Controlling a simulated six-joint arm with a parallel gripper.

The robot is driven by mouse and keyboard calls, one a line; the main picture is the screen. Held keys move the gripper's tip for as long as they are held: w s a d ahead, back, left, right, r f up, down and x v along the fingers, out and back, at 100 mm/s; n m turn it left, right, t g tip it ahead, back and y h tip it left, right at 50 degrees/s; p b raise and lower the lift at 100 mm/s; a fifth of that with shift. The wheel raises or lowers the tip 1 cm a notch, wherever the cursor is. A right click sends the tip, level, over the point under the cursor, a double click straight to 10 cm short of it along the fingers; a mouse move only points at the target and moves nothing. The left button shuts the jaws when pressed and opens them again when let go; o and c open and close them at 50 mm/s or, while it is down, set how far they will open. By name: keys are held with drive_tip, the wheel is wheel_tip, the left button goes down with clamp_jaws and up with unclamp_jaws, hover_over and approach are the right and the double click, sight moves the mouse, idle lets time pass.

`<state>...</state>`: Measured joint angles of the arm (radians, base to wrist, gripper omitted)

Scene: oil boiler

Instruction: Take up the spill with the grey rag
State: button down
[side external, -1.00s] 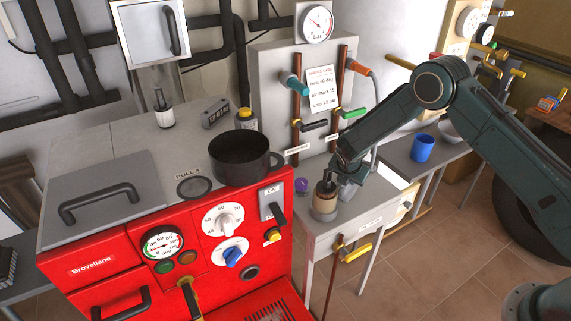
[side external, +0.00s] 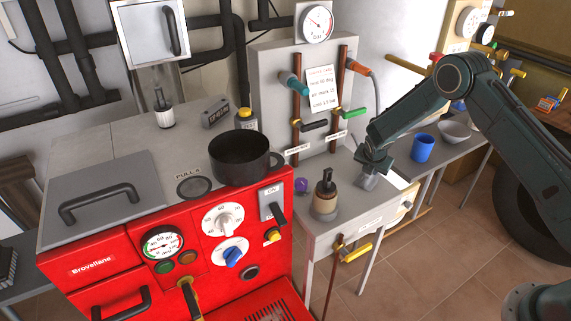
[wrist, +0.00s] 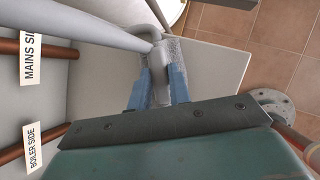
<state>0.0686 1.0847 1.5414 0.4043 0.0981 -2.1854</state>
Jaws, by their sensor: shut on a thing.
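My gripper (side external: 370,170) is low over the right part of the small grey worktop (side external: 335,210). Its fingers are shut on the grey rag (side external: 368,183), which shows as a small grey lump beneath them. In the wrist view the blue fingers of my gripper (wrist: 160,88) close on a grey piece, and speckled grey cloth (wrist: 174,48) shows beyond their tips. I cannot tell whether the rag touches the worktop. I cannot make out the spill in either view.
A jar with a black top (side external: 325,195) and a purple knob-like object (side external: 301,186) stand left of my gripper. Behind rises the panel with pipes and valve handles (side external: 318,124). A blue cup (side external: 422,148) and a bowl (side external: 454,131) are on the bench at right.

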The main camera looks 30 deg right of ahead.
drive_tip(key=a, duration=1)
wheel_tip(320, 180, up, 8)
idle(0.5)
drive_tip(key=shift+d, duration=0.1)
idle(0.4)
